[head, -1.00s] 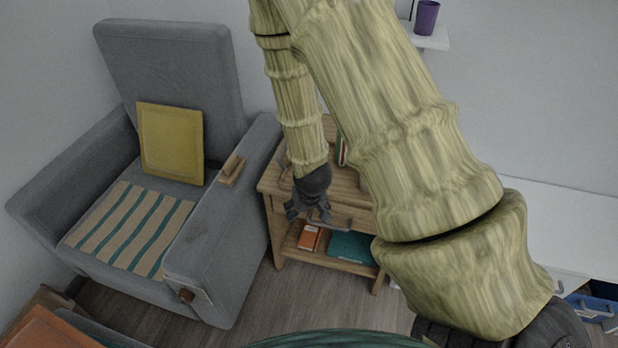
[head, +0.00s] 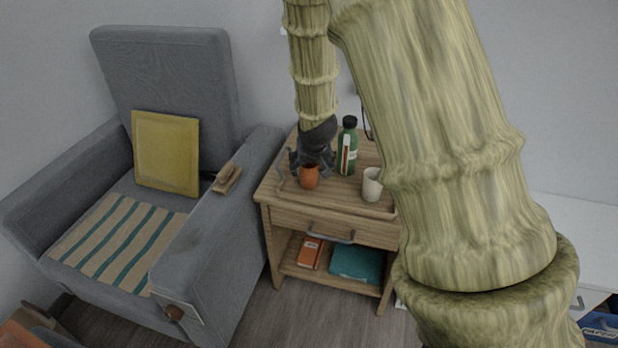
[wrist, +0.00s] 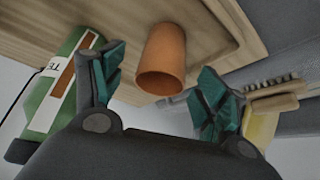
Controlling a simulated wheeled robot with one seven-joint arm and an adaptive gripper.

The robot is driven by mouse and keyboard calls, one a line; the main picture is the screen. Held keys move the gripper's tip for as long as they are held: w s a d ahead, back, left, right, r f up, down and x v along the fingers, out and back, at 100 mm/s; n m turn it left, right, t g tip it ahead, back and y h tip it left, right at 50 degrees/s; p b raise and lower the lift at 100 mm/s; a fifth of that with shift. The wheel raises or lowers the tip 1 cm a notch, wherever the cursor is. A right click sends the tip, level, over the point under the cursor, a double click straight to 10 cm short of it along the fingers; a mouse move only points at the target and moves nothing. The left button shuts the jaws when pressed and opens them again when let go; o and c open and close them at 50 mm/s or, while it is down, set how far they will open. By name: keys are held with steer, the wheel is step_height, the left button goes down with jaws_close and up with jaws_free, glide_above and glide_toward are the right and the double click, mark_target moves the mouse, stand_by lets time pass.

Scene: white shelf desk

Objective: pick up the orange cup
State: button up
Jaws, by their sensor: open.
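The orange cup (head: 309,178) stands on the wooden side table (head: 290,213), near its left side. In the wrist view the orange cup (wrist: 163,62) appears between the two fingers and a little beyond their tips. My gripper (head: 311,164) is open and empty, right at the cup in the head view and partly overlapping its upper edge. The spread fingers also show in the wrist view (wrist: 158,90), with clear space on both sides of the cup. I cannot see either finger touching it.
A green bottle (head: 347,150) with a black cap stands right of my gripper, close to it; it also shows in the wrist view (wrist: 52,105). A cream cup (head: 372,185) stands farther right. A grey armchair (head: 205,240) with a wooden brush (head: 227,179) on its arm is to the left.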

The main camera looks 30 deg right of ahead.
steer(key=shift+w+r+b+x, duration=0.1)
steer(key=shift+w+b+x, duration=0.1)
steer(key=shift+x, duration=0.95)
steer(key=shift+w+r+b+x, duration=0.1)
steer(key=shift+b+x, duration=0.15)
steer(key=shift+x, duration=0.9)
steer(key=shift+w+r+b+x, duration=0.1)
steer(key=shift+w+b+x, duration=0.1)
steer(key=shift+x, duration=0.95)
steer(key=shift+s, duration=0.1)
steer(key=c, duration=1.1)
